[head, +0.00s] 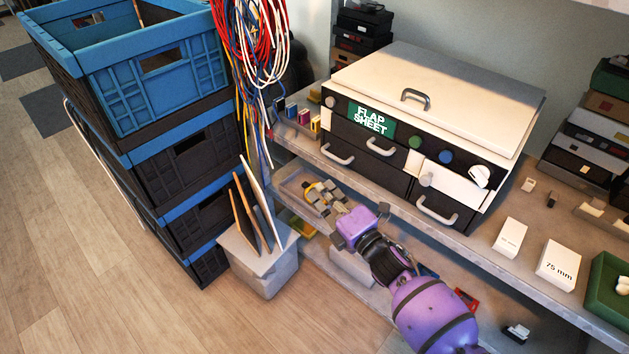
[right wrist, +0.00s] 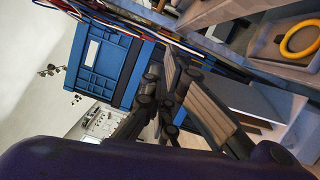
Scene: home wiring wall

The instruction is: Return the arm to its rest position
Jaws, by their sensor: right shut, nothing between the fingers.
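My right arm, with purple and black links, comes in from the lower right in the head view. Its gripper (head: 325,196) is in front of the shelf unit, below the cabinet marked "FLAP SHEET" (head: 430,150) and beside a grey tray (head: 292,186). The gripper is shut and empty. In the right wrist view its fingers (right wrist: 185,85) show dark links and tan pads, with the blue crate behind them. My left gripper is not in view.
Stacked blue and black crates (head: 150,75) stand at the left. Red, blue and white cables (head: 255,45) hang beside them. A grey bin (head: 265,265) with upright panels stands near the gripper. White boxes (head: 558,264) sit on the shelf at right. The wooden floor at lower left is clear.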

